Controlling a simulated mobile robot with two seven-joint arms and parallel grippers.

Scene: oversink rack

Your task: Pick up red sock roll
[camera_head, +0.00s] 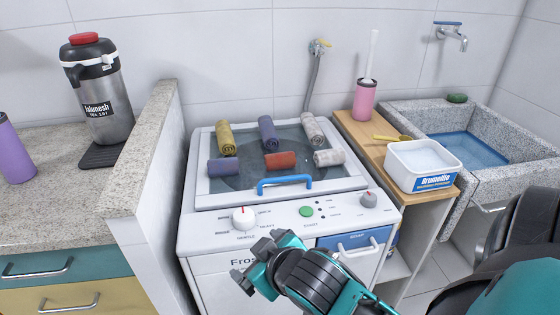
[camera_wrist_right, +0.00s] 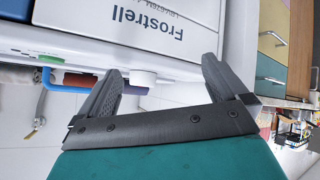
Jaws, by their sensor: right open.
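The red sock roll (camera_head: 281,160) lies on the washing machine's glass lid, in the middle of the front row. A blue roll (camera_head: 223,167) is to its left and a light grey roll (camera_head: 328,157) to its right. Behind are a yellow roll (camera_head: 226,138), a dark blue roll (camera_head: 268,133) and another grey roll (camera_head: 313,128). My right gripper (camera_head: 258,262) is open and empty in front of the machine, apart from the red roll. In the right wrist view its fingers (camera_wrist_right: 160,78) are spread, and a red shape, probably the roll (camera_wrist_right: 80,80), shows beyond the left finger. My left gripper is not in view.
The washing machine (camera_head: 275,225) has a blue lid handle (camera_head: 285,181) just before the red roll and a white knob (camera_head: 244,218) on its front panel. A granite-topped wall (camera_head: 145,150) stands at left.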

